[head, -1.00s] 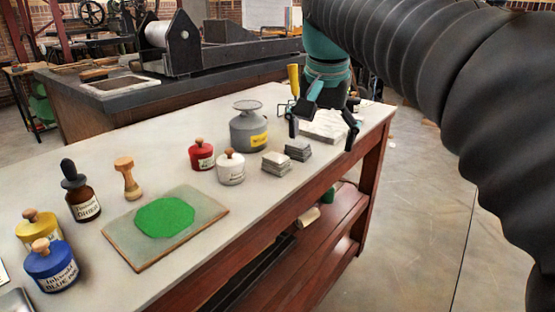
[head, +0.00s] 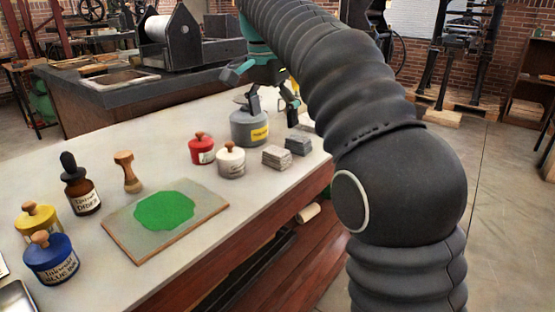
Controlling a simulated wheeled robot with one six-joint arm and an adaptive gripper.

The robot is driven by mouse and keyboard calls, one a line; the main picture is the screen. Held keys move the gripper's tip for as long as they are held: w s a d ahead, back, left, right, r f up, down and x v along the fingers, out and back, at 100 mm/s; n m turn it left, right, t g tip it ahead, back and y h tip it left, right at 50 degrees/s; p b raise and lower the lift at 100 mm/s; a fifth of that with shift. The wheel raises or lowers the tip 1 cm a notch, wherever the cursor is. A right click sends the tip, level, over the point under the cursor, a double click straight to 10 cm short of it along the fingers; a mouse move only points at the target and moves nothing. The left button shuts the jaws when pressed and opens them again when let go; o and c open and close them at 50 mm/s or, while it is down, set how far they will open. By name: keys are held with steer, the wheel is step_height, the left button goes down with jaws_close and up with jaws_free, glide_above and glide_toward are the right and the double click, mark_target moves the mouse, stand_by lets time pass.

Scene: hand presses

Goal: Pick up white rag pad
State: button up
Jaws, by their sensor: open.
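The white rag pad (head: 276,157) looks like the paler of two small folded stacks on the table. My gripper (head: 273,106) is open and empty. It hangs above and behind the pads, with its fingers in front of and to the right of the grey can, apart from both pads. My arm comes in from the right and hides the table's far right end.
A grey can (head: 250,128), a red jar (head: 201,149) and a white jar (head: 231,162) stand close to the pads. A slab with green ink (head: 165,210) lies nearer. A wooden stamp (head: 128,172), a brown bottle (head: 80,185) and yellow and blue jars (head: 51,262) stand left.

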mark_target(277, 150)
steer(key=f, duration=0.3)
steer(key=f+b, duration=0.1)
steer(key=f, duration=0.2)
steer(key=w+f+b, duration=0.1)
steer(key=f, duration=0.2)
steer(key=shift+d+f, duration=0.2)
steer(key=shift+d, duration=0.2)
steer(key=c, duration=1.2)
